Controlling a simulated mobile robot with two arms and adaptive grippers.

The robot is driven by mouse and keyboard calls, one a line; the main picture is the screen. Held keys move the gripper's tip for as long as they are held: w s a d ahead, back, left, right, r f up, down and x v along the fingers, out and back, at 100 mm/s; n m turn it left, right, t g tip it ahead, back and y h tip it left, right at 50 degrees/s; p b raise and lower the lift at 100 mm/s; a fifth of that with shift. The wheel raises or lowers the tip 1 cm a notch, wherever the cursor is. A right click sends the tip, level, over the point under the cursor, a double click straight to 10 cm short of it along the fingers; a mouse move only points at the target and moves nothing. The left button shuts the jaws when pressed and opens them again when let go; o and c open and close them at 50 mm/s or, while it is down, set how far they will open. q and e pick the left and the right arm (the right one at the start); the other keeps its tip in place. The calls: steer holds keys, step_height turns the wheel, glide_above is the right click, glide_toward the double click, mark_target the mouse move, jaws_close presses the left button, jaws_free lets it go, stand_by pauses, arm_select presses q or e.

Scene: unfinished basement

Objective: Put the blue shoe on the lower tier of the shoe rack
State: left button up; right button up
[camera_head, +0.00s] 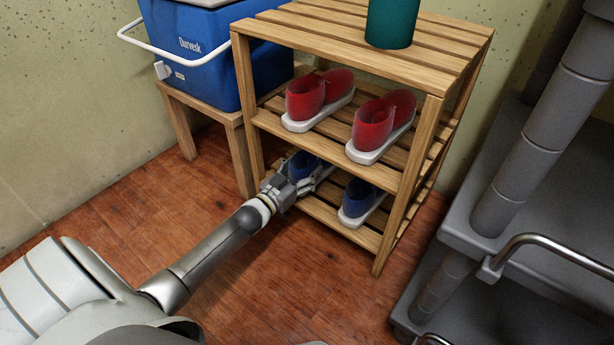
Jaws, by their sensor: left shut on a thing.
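The wooden shoe rack (437,103) stands against the back wall. Two red shoes, a left one (305,97) and a right one (373,124), sit on its upper tier. On the lower tier (340,227), a blue shoe (358,198) with a white sole sits at the right. My left gripper (309,179) reaches into the lower tier from the left front and is shut on another blue shoe (304,164), partly hidden by the gripper and the upper tier. I cannot tell whether this shoe touches the slats. My right gripper is not in view.
A blue cooler (215,52) with a white handle stands on a small wooden stool (222,117) left of the rack. A teal container (391,22) stands on the rack's top. Grey shelving with a metal rail (560,247) is at the right. The wooden floor in front is clear.

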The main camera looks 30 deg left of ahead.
arm_select(q)
steer(key=shift+w, duration=0.2)
steer(key=shift+f, duration=0.15)
steer(key=o, duration=1.3)
steer(key=shift+s, duration=0.1)
